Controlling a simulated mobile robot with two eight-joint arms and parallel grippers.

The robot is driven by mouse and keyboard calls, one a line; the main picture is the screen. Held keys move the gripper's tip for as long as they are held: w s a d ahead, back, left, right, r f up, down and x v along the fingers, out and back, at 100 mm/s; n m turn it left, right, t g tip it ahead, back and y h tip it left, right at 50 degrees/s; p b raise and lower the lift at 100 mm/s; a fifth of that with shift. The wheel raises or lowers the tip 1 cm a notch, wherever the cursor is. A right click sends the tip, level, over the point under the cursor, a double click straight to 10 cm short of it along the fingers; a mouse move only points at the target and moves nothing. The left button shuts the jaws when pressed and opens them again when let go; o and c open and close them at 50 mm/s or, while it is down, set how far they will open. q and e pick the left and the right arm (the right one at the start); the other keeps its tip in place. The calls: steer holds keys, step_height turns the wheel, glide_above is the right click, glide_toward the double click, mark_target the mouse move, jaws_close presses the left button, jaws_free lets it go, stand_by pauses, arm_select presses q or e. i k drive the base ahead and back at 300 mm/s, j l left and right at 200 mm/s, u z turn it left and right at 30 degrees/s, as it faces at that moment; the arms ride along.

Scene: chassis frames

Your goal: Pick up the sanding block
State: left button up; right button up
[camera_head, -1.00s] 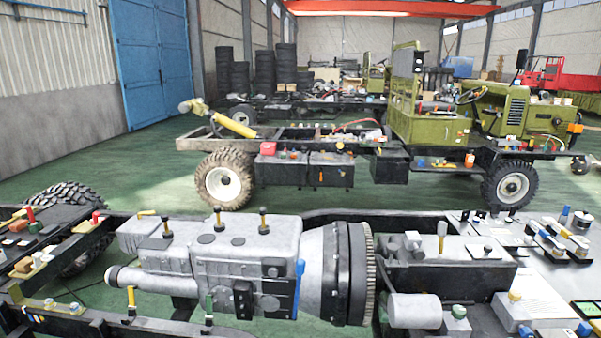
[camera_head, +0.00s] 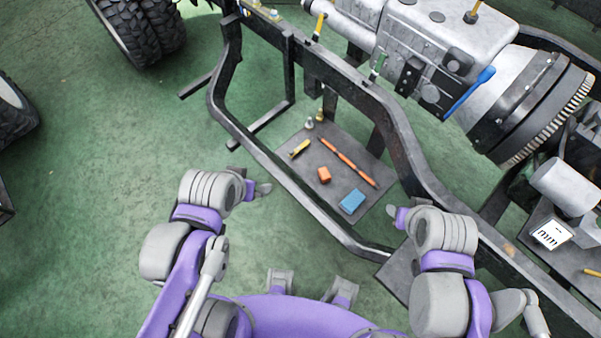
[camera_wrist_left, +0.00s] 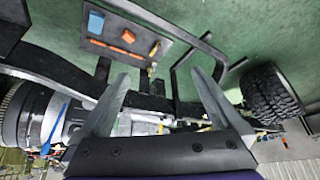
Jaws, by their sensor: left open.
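A blue block (camera_head: 352,201) and a smaller orange block (camera_head: 324,175) lie on a dark grey tray (camera_head: 300,143) in the chassis frame. I cannot tell for certain which is the sanding block. In the left wrist view the blue block (camera_wrist_left: 96,22) and orange block (camera_wrist_left: 128,36) show at the upper left, beyond the fingers. My left gripper (camera_head: 263,189) is left of the tray, outside the near rail, apart from both blocks. Its fingers are spread and empty in the left wrist view (camera_wrist_left: 160,100). My right gripper (camera_head: 399,216) is right of the tray; its jaw gap is unclear.
An orange stick (camera_head: 349,162), a yellow-handled tool (camera_head: 299,149) and small fittings (camera_head: 309,124) share the tray. The black frame rail (camera_head: 330,228) runs between me and the tray. A grey gearbox (camera_head: 420,40) stands beyond.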

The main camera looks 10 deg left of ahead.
mark_target(324, 174)
steer(key=z, duration=1.1)
steer(key=k+j+z, duration=0.1)
steer(key=z, duration=0.3)
steer(key=k+j+z, duration=0.1)
steer(key=j+z, duration=0.25)
steer(key=k+z, duration=0.1)
steer(key=z, duration=0.3)
steer(key=k+j, duration=0.55)
steer(key=k, duration=0.15)
